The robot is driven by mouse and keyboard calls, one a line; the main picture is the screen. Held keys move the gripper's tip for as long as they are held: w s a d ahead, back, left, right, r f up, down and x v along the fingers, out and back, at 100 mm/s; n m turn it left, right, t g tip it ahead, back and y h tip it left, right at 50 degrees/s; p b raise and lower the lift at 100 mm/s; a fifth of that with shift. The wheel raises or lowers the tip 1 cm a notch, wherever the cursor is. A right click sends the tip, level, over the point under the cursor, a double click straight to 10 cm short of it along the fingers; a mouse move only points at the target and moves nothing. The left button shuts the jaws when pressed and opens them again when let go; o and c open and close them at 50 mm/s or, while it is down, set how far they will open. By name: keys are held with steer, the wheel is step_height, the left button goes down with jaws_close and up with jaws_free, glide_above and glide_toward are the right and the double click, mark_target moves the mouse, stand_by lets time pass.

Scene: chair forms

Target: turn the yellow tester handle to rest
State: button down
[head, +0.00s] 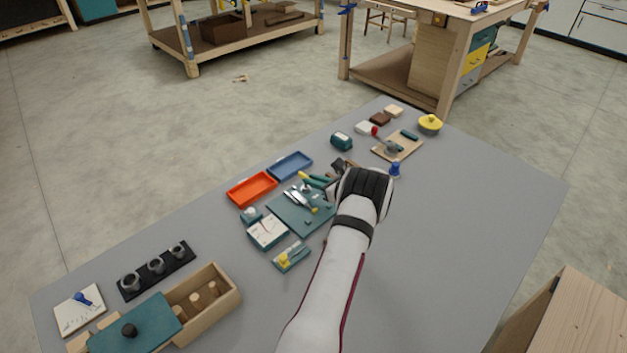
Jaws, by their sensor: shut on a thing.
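A teal board (288,222) lies near the middle of the grey table, with metal parts on it. A yellow handle (316,179) with a dark green part slants at the board's upper right edge, up to my gripper. My gripper (338,169) is low over that corner, its dark jaws shut at the right end of the yellow handle. My wrist and arm hide part of the jaws and the board's right side. A smaller teal base with a yellow piece (286,260) lies nearer, apart from my gripper.
An orange tray (252,188) and a blue tray (290,165) lie left of my gripper. A teal block (341,141), a blue piece (396,169) and a wooden board (411,150) lie beyond and right. A wooden box (225,287) stands front left. The table's right side is clear.

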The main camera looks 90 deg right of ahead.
steer(key=m+g+h, duration=0.1)
steer(key=w+m+g+h, duration=0.1)
steer(key=m+g, duration=0.1)
steer(key=a+m+g+h, duration=0.1)
steer(key=m+g, duration=0.1)
steer(key=shift+w, duration=0.25)
steer(key=shift+w+m+g+h, duration=0.2)
steer(key=shift+m+g, duration=0.65)
steer(key=shift+g, duration=0.05)
steer(key=shift+w+m+g+h, duration=0.15)
steer(key=shift+m+g+h, duration=0.05)
steer(key=shift+m+g, duration=0.7)
steer(key=shift+g, duration=0.4)
steer(key=c, duration=0.9)
jaws_free()
steer(key=v, duration=1.5)
steer(key=shift+a, duration=0.4)
